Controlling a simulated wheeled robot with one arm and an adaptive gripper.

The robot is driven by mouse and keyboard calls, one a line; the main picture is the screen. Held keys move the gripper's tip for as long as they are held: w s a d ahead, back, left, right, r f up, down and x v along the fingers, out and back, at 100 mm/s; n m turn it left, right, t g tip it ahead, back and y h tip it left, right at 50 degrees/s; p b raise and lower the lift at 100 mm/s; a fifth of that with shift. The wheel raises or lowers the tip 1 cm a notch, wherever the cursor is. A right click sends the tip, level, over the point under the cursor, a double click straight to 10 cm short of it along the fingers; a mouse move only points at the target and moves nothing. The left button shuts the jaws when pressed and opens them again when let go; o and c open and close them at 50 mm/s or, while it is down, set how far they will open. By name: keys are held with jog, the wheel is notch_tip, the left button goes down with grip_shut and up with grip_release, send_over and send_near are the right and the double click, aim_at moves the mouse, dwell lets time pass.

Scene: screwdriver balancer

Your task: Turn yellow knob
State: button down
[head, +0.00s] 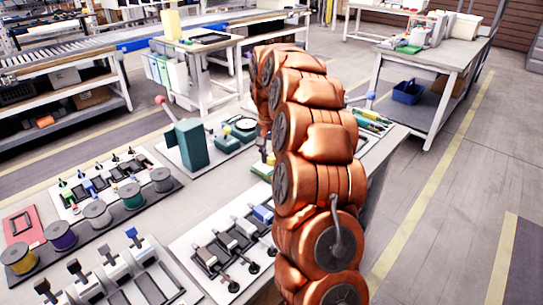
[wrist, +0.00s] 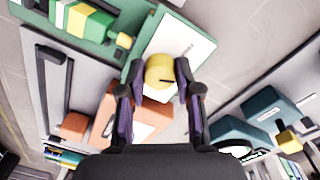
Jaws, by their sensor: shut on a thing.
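The round yellow knob (wrist: 159,70) is in the wrist view, with a short dark mark on its face. It sits at the lower end of a green unit with a white panel (wrist: 188,48). My gripper (wrist: 160,78) is shut on the knob, with one dark finger on its left side and one on its right. In the head view my copper arm hides most of the gripper and the knob. A small yellow part (head: 271,158) shows just left of the arm there; I cannot tell if it is the same knob.
An orange block (wrist: 152,112) lies just below the knob. A green device with a yellow end (wrist: 80,18) is at upper left. A teal unit (wrist: 268,108) is at right. In the head view, a teal press (head: 188,143) and several spools (head: 98,213) stand left of my arm.

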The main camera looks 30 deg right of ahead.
aim_at(270, 158)
jog(key=n, duration=0.3)
jog(key=shift+n, duration=0.3)
jog(key=shift+n+p, duration=0.4)
jog(key=shift+n, duration=1.6)
jog(key=c, duration=0.8)
grip_release()
jog(key=r, duration=1.2)
jog(key=shift+a, duration=0.25)
